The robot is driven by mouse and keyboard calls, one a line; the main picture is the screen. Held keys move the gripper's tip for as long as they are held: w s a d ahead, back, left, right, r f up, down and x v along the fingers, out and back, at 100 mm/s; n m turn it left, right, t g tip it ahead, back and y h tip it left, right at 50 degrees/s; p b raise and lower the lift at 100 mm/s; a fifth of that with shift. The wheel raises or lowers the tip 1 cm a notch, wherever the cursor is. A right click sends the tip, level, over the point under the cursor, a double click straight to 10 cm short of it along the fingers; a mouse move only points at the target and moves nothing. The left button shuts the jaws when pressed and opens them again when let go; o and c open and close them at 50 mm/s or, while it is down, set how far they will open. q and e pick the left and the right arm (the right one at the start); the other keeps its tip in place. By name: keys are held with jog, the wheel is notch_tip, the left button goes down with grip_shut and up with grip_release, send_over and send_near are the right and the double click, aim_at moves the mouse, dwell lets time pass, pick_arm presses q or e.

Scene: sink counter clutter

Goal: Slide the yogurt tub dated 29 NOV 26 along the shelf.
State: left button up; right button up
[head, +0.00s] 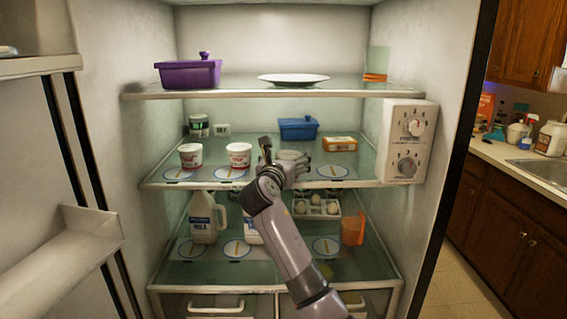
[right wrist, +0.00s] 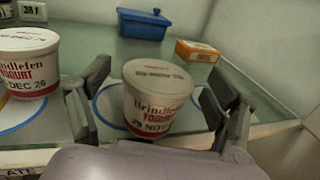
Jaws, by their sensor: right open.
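The yogurt tub dated 29 NOV (right wrist: 158,101) is white with red lettering and a pale lid; its year is not readable. It stands upright on the middle glass shelf (head: 212,184), over a blue-ringed disc. My right gripper (right wrist: 160,106) is open, with one finger on each side of this tub; I cannot tell whether either finger touches it. In the head view my right gripper (head: 284,158) hides most of that tub. A second tub (right wrist: 28,66), dated DEC 26, stands to its left. The head view shows two tubs (head: 190,156) (head: 239,156) left of my gripper. My left gripper is out of view.
Behind the tubs are a dark jar (head: 199,126), a blue box (head: 298,129) and an orange carton (head: 340,144). An empty ringed disc (head: 332,172) lies right of my gripper, before the control box (head: 405,142). Milk jugs (head: 204,217) and eggs (head: 316,203) stand below.

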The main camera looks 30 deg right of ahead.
jog(key=v, duration=1.1)
jog(key=shift+s+a, duration=0.15)
jog(key=shift+s, duration=0.1)
